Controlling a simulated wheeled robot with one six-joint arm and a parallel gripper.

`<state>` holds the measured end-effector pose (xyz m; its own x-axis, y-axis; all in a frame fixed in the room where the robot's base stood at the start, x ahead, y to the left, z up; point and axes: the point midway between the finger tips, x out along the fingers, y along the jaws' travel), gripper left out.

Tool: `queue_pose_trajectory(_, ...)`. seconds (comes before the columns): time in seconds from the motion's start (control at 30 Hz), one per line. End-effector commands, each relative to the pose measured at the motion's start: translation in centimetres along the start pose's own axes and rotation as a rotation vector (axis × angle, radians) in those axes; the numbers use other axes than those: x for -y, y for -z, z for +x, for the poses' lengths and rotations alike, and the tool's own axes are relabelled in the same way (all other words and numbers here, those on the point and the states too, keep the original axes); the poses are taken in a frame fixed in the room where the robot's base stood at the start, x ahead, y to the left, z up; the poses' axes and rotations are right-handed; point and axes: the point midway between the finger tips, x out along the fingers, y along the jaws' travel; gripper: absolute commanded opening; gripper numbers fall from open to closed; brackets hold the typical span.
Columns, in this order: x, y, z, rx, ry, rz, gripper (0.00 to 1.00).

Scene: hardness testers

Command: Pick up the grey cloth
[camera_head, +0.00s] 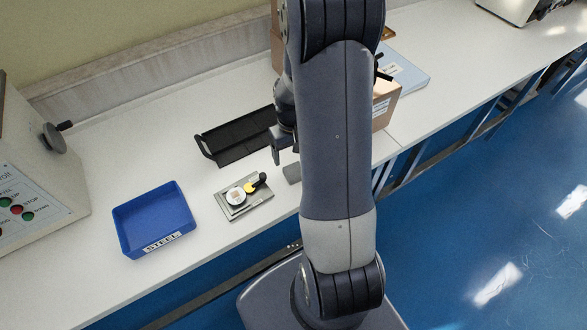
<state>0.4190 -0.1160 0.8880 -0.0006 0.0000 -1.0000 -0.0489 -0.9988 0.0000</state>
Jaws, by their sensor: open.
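A small flat grey piece, which looks like the grey cloth (291,174), lies on the white bench near its front edge. My arm hides its right part. My gripper (284,153) hangs just above and behind the cloth in the picture, pointing down. It is open, and nothing shows between its fingers. Its right side is partly hidden by my arm, and I cannot tell its exact height above the bench.
A black tray (222,156) lies left of my gripper. A grey plate (232,209) with small round parts and a black-handled item lies in front. A blue STEEL bin (125,238), a control-panel machine (28,170) and a cardboard box (384,108) stand around.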

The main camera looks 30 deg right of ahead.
Motion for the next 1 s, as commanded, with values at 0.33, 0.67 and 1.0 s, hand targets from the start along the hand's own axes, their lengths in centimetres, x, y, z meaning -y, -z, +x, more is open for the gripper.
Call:
queue_pose_trajectory(0.33, 0.0, -0.4, 2.5, 0.002, 0.001, 0.001, 0.76)
queue_pose_trajectory(0.67, -0.1, -1.3, 6.3, 0.003, 0.001, 0.001, 0.76)
queue_pose_trajectory(1.0, -0.2, -1.2, 7.1, -0.001, 0.0, 0.0, 0.76)
